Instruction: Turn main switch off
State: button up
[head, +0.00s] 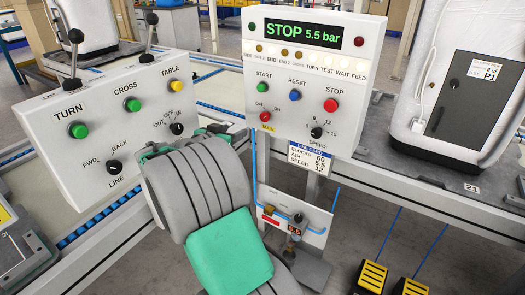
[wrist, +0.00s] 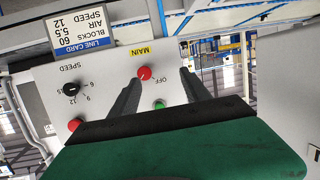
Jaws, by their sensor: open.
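The main switch is a small red knob (head: 265,116) at the lower left of the white control box, above a yellow MAIN label. It also shows in the wrist view (wrist: 144,72), upside down, with OFF printed beside it. I cannot tell which way the knob points. My gripper (wrist: 160,77) is open and empty, its two dark fingers reaching toward the panel. In the wrist view the knob appears just beyond the left fingertip, toward the gap. I see no contact. In the head view my arm mostly hides the gripper.
The green START button (head: 264,87), blue RESET button (head: 295,95), red STOP button (head: 330,105) and SPEED knob (head: 316,132) share the panel. A display (head: 302,34) reads STOP 5.5 bar. A second control box (head: 110,130) with levers stands left of my arm.

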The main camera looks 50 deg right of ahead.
aim_at(263, 119)
jog(key=d+h+b, duration=0.1)
jog(key=d, duration=0.3)
jog(key=s+d+f+m+g+h, duration=0.1)
jog(key=d, duration=0.4)
jog(key=d+m+h+b, duration=0.1)
jog(key=d, duration=0.3)
jog(key=shift+s+d+f+g+h+b, duration=0.15)
jog(key=shift+d+f+g+h+b, duration=0.15)
jog(key=shift+g, duration=0.1)
jog(key=shift+a, duration=0.1)
grip_shut()
